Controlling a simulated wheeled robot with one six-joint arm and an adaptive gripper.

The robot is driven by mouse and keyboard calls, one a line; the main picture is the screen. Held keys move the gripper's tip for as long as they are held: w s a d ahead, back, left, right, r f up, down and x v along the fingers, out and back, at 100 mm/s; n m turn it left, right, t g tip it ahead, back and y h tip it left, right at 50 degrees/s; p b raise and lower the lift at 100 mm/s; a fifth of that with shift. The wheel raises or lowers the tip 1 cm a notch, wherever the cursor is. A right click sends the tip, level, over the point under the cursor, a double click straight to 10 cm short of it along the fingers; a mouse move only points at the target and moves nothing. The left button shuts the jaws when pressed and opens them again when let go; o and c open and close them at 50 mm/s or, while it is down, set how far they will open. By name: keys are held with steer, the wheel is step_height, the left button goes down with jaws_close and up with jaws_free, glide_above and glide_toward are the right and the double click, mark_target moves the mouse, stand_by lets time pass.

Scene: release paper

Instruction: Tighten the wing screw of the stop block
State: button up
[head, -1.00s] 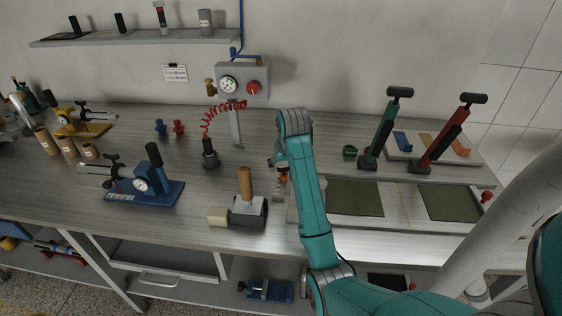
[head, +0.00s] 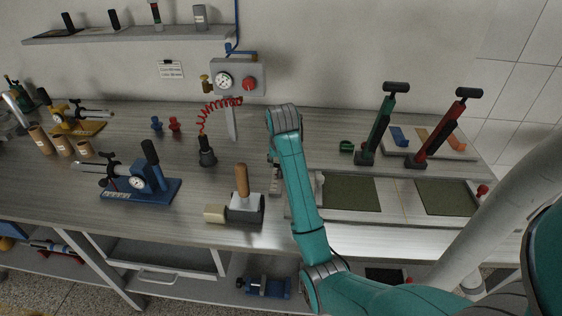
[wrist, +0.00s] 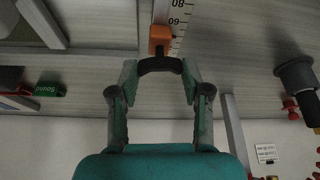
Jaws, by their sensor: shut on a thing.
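In the wrist view, an orange stop block (wrist: 160,38) sits on a white ruled scale (wrist: 178,14). A dark, curved wing screw (wrist: 160,65) stands on the near side of the block. My gripper (wrist: 160,75) has one finger on each side of the wing screw and is shut on it. The exact contact at the fingertips is hard to make out. In the head view, my teal arm hides most of the gripper and the block; a short part of the scale (head: 275,187) shows just left of the arm.
A mallet (head: 243,205) stands on the bench left of the arm. A blue dial-gauge stand (head: 140,184) and a dark nozzle on a red coiled hose (head: 207,152) are farther left. Green (head: 380,125) and red (head: 445,130) lever tools stand at right, behind the green pads (head: 350,192).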

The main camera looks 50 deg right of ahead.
steer(key=o, duration=1.2)
steer(key=shift+c, duration=0.2)
